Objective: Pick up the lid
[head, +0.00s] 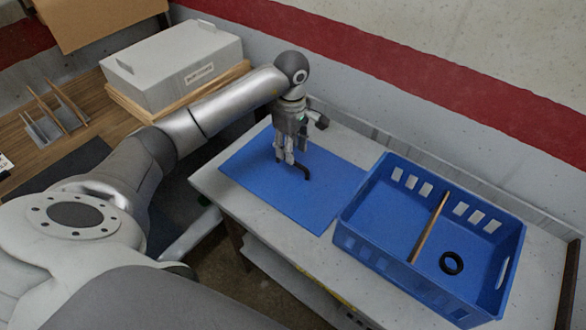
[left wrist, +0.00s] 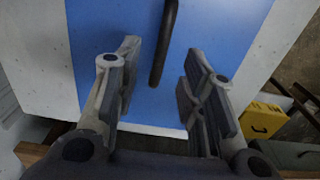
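A flat blue panel (head: 325,195) lies on the light worktop with a black bar handle (head: 304,173) on it; this looks like the lid. The left wrist view shows the panel (left wrist: 215,35) below and the bar (left wrist: 167,45) running from the top edge to the middle. My left gripper (head: 284,162) points down over the panel, close to the bar. In the left wrist view its two fingers (left wrist: 160,80) are apart, with the bar's near end between and beyond them, touching neither. The gripper hides part of the bar in the head view. My right gripper is not in view.
A blue crate (head: 374,254) stands right of the panel, with a wooden divider (head: 429,228) and a black ring (head: 451,263) inside. A grey box (head: 175,68) sits on the wooden bench at left. A wall runs behind the worktop. A yellow case (left wrist: 263,120) is lower down.

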